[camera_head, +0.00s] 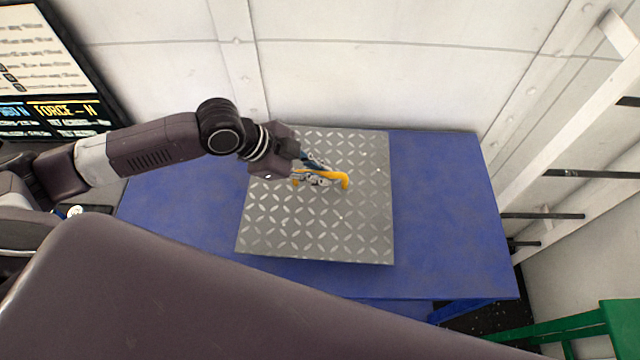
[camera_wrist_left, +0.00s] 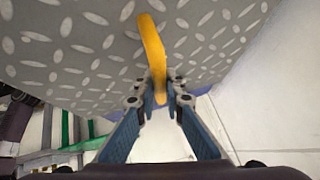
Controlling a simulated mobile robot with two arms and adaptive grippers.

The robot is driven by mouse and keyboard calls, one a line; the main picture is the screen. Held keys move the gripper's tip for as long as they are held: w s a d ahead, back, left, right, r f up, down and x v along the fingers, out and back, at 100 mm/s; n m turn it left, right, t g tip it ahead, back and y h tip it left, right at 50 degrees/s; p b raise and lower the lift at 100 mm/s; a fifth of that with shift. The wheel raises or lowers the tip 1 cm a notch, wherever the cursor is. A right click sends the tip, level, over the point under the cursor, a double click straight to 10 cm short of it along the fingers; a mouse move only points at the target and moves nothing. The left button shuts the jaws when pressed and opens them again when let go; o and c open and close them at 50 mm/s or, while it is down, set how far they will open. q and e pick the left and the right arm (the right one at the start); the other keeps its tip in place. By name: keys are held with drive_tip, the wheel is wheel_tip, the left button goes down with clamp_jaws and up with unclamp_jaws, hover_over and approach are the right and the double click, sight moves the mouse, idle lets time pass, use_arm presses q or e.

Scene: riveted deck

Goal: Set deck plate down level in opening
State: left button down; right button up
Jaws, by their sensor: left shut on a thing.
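The deck plate (camera_head: 325,225) is a grey, square, diamond-patterned plate over the blue surface, and it fills the upper part of the left wrist view (camera_wrist_left: 90,40). Its yellow handle (camera_head: 343,180) stands near the plate's middle and also shows in the left wrist view (camera_wrist_left: 151,45). My left gripper (camera_head: 316,178) is shut on the handle, with its fingertips on either side of it in the left wrist view (camera_wrist_left: 160,98). Whether the plate touches the blue surface or hangs above it, I cannot tell. The opening is not visible. My right gripper is out of view.
The blue table (camera_head: 445,210) has bare room on the right and left of the plate. A white wall (camera_head: 390,70) stands behind. A white rack with dark bars (camera_head: 545,215) is on the right, and a green frame (camera_head: 580,325) at lower right.

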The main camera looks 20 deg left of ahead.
use_arm(q)
wheel_tip(320, 180, up, 14)
drive_tip(key=b, duration=0.1)
drive_tip(key=n+b, duration=0.1)
drive_tip(key=b, duration=0.2)
approach(320, 172)
drive_tip(key=shift+s+a+r, duration=0.1)
drive_tip(key=shift+s+r, duration=0.15)
drive_tip(key=shift+r, duration=0.5)
drive_tip(key=shift+s+a+r, duration=0.1)
drive_tip(key=shift+s+r, duration=0.15)
drive_tip(key=shift+r, duration=0.5)
